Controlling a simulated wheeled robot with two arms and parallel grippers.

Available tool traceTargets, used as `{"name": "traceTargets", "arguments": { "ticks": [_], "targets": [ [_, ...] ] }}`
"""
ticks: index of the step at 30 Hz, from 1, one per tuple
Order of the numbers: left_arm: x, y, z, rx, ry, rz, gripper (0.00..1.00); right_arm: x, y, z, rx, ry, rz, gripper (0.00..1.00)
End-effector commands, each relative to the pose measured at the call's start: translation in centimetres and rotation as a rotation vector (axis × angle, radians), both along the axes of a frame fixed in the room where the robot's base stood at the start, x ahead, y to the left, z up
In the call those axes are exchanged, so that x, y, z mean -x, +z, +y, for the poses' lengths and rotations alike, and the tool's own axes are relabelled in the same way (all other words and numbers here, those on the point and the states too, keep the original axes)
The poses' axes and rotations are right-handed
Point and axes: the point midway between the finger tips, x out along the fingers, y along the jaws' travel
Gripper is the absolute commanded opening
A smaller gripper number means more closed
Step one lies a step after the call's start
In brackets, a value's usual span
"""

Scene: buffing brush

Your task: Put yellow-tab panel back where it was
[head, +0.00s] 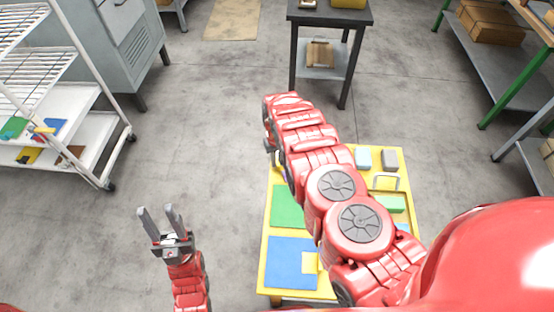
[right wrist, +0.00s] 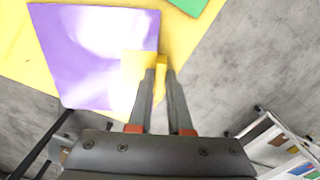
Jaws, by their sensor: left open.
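The purple panel (right wrist: 88,55) with a pale yellow square (right wrist: 136,72) at one corner lies at the edge of the yellow table, seen in the right wrist view. A small yellow tab (right wrist: 161,60) rises at that square. My right gripper (right wrist: 161,72) has its two fingers on either side of the tab and looks shut on it. In the head view my right arm hides this gripper and most of the panel. My left gripper (head: 161,214) is open and empty over the floor, left of the table.
The yellow table (head: 264,262) also bears a green panel (head: 287,207), a blue panel (head: 285,262) with a yellow square, and several small blocks. A white rack (head: 92,165) stands at left, a dark stand (head: 292,50) at the back. Floor is clear around my left gripper.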

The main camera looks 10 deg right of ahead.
Motion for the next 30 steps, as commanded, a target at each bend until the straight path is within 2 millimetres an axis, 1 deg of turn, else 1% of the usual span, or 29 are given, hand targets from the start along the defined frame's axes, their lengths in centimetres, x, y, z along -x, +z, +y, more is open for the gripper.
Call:
{"name": "traceTargets", "arguments": {
  "ticks": [1, 3, 4, 11, 14, 17, 22, 30],
  "targets": [
    [0.0, 0.0, 0.0, 0.000, 0.000, 0.000, 0.44, 0.0, 0.0, 0.0, 0.000, 0.000, 0.000, 0.28],
    [0.0, 0.0, 0.0, 0.000, 0.000, 0.000, 0.44, 0.0, 0.1, 0.0, 0.000, 0.000, 0.000, 0.41],
    [0.0, 0.0, 0.0, 0.000, 0.000, 0.000, 0.44, 0.0, 0.0, 0.0, 0.000, 0.000, 0.000, 0.44],
    [0.0, 0.0, 0.0, 0.000, 0.000, 0.000, 0.44, 0.0, 0.1, 0.0, 0.000, 0.000, 0.000, 0.44],
    [0.0, 0.4, 0.0, 0.000, 0.000, 0.000, 0.44, 0.0, 0.5, 0.0, 0.000, 0.000, 0.000, 0.44],
    [0.0, 0.2, 0.0, 0.000, 0.000, 0.000, 0.44, -0.1, 0.9, 0.0, 0.000, -0.001, -0.001, 0.44],
    [0.0, -0.1, 0.0, 0.000, 0.000, 0.000, 0.44, -0.1, 2.8, 0.1, -0.001, -0.001, 0.000, 0.44],
    [0.0, -0.9, 0.0, 0.000, 0.000, 0.000, 0.44, -0.1, 7.2, 0.1, -0.003, -0.001, -0.003, 0.44]
  ]
}}
